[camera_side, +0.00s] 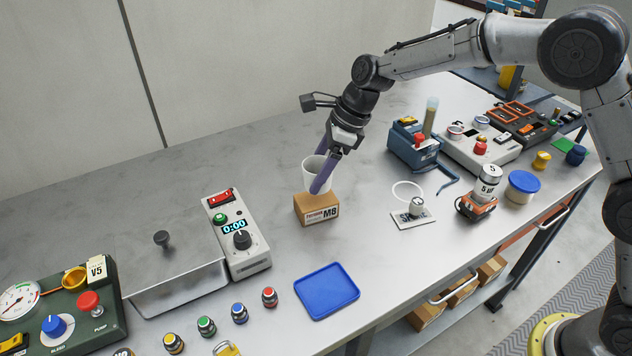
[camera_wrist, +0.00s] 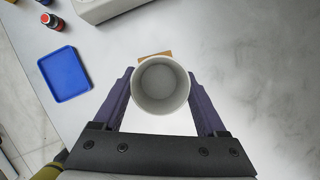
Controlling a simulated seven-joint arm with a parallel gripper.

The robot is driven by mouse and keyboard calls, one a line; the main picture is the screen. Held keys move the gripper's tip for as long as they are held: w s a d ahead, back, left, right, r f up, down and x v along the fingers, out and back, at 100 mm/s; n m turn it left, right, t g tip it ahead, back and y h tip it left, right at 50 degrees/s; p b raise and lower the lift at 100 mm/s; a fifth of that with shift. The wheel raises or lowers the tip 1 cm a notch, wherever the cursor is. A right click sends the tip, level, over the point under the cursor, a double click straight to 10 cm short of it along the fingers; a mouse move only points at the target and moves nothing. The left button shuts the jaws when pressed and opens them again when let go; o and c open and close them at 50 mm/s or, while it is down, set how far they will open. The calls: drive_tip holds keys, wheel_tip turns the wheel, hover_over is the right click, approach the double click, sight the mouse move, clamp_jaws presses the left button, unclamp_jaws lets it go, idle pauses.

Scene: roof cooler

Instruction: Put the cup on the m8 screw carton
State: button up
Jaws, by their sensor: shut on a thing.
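The white cup (camera_side: 314,172) is upright at the M8 screw carton (camera_side: 317,209), a small brown box on the metal bench. In the side view the cup's base appears at the carton's top; I cannot tell whether it touches. My gripper (camera_side: 322,180) is shut on the cup, with a purple finger on either side. In the wrist view the cup (camera_wrist: 160,85) looks empty and sits between the fingers of my gripper (camera_wrist: 160,96). Only a strip of the carton (camera_wrist: 155,55) shows behind the cup; the rest is hidden.
A blue tray (camera_side: 327,291) lies in front of the carton. A grey timer box (camera_side: 237,235) stands to the left. Bare bench surrounds the carton.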

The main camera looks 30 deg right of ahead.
drive_tip(key=shift+w+a+f, duration=0.1)
drive_tip(key=shift+w+f, duration=0.1)
drive_tip(key=shift+f, duration=1.6)
drive_tip(key=shift+f, duration=0.15)
drive_tip(key=o, duration=1.3)
drive_tip(key=shift+c, duration=0.2)
drive_tip(key=s+d+r+n+t+h, duration=0.1)
drive_tip(key=s+d+r+n, duration=0.2)
drive_tip(key=s+d+r, duration=0.45)
drive_tip(key=s+d+r+n, duration=0.3)
drive_tip(key=s+r, duration=0.1)
drive_tip(key=r, duration=0.6)
drive_tip(key=s+d+f+n+t+h, duration=0.1)
drive_tip(key=s+d+n, duration=0.4)
drive_tip(key=s+n, duration=0.3)
drive_tip(key=s+d+f+n+t+h, duration=0.1)
drive_tip(key=s+d+f+n+h, duration=0.1)
drive_tip(key=s+d+n, duration=0.3)
drive_tip(key=s+n, duration=0.4)
drive_tip(key=s, duration=0.7)
